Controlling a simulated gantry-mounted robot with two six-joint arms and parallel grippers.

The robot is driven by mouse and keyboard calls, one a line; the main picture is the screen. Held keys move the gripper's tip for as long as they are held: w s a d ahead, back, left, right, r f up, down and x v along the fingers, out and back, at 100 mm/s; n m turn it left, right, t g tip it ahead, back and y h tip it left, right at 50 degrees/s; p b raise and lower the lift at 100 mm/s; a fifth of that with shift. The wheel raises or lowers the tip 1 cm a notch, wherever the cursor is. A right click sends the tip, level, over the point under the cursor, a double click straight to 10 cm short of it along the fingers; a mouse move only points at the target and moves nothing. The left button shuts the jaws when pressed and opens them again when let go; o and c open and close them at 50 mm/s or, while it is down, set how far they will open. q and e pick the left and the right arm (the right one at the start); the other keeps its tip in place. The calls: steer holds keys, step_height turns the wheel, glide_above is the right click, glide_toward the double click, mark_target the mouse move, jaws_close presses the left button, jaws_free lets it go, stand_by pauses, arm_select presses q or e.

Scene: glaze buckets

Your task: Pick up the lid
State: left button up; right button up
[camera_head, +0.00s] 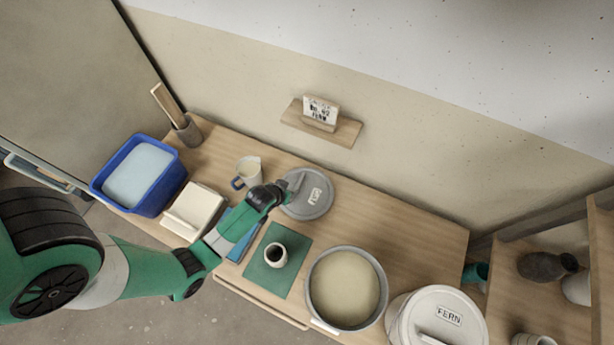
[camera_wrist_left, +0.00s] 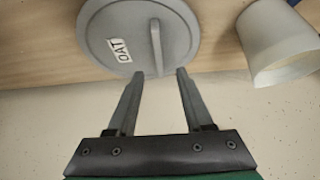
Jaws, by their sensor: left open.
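The grey round lid (camera_head: 314,199) lies flat on the wooden table near the wall. It has a white label and a raised bar handle. In the left wrist view the lid (camera_wrist_left: 185,50) shows the label "OAT", and its handle (camera_wrist_left: 155,45) points toward the space between my fingers. My left gripper (camera_head: 289,186) is open and empty at the lid's left edge. In the wrist view its fingertips (camera_wrist_left: 160,75) lie on either side of the handle's near end; whether they touch the lid I cannot tell. My right gripper is not in view.
A measuring jug (camera_head: 248,171) stands just left of the gripper. A small vase (camera_head: 275,255) on a green mat (camera_head: 290,279), an open bucket (camera_head: 375,317) and a lidded "FERN" bucket (camera_head: 418,305) stand nearer the front. The tabletop right of the lid is clear.

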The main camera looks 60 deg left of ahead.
mark_target(297, 187)
arm_select(q)
steer(key=b+x, duration=0.1)
steer(key=x, duration=0.1)
steer(key=shift+f, duration=0.4)
steer(key=shift+w+a+f+b, duration=0.25)
steer(key=shift+f+b, duration=0.05)
steer(key=shift+b, duration=0.1)
steer(key=shift+w, duration=0.1)
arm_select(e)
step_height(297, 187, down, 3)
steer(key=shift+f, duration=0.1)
arm_select(q)
steer(key=shift+w+a+f+b, duration=0.1)
steer(key=shift+a+f+b, duration=0.05)
steer(key=shift+f+b, duration=0.25)
steer(key=b+x, duration=0.2)
steer(key=x, duration=0.2)
steer(key=shift+w+f+b, duration=0.1)
steer(key=shift+w+b, duration=0.15)
steer(key=shift+b, duration=0.15)
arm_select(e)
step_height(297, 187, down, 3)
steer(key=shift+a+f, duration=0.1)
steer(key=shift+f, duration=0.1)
arm_select(q)
jaws_close()
